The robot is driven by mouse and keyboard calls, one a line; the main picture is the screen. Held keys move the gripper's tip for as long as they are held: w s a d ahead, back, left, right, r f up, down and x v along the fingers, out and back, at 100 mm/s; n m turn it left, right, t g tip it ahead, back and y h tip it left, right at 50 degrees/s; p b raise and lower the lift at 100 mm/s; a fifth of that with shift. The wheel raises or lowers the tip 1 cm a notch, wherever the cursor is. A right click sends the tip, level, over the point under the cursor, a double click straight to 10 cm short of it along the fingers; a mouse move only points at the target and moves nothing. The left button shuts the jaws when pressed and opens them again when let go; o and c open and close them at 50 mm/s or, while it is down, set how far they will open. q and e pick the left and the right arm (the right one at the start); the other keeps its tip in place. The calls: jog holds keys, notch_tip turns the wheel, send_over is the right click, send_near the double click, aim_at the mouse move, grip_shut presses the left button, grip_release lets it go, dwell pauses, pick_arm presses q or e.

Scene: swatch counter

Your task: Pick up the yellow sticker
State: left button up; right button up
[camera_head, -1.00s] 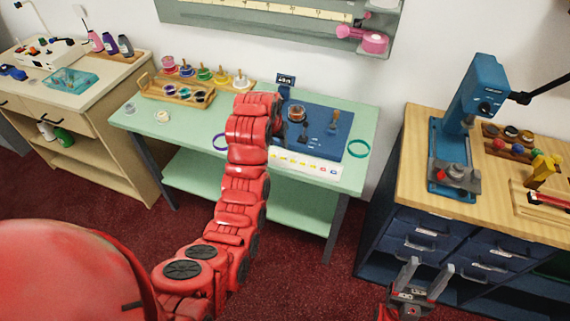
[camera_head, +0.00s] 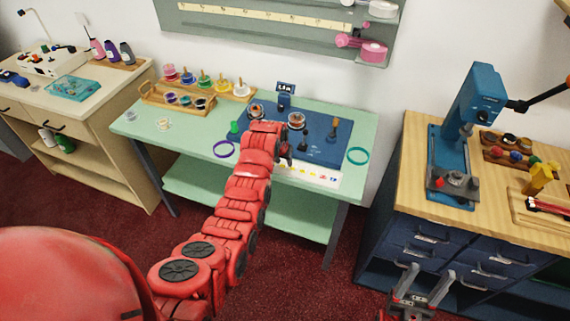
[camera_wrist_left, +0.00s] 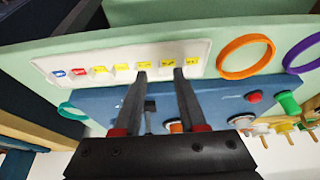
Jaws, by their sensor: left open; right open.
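A white card (camera_head: 322,178) with a row of small stickers lies along the front of the green table, partly hidden by my left arm. In the left wrist view it carries several yellow stickers (camera_wrist_left: 122,67), a red sticker (camera_wrist_left: 79,72) and a blue sticker (camera_wrist_left: 58,74). My left gripper (camera_wrist_left: 160,72) is open and empty, its fingertips over the card's edge near the yellow stickers; I cannot tell whether they touch. In the head view the left gripper (camera_head: 286,152) is small and partly hidden. My right gripper (camera_head: 429,272) is open and empty, in front of the blue drawers.
A blue mat (camera_head: 330,148) with stamps and jars lies behind the card. An orange ring (camera_wrist_left: 245,56) lies beside the card, with a purple ring (camera_head: 223,149) further left. A teal ring (camera_head: 358,156) lies at the right.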

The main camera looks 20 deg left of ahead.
aim_at(286, 165)
pick_arm(q)
jog(key=shift+w+f+p, duration=0.35)
jog(key=shift+w+f, duration=0.4)
jog(key=shift+f, duration=0.2)
jog(key=shift+w+f, duration=0.1)
jog(key=shift+f, duration=0.5)
grip_shut()
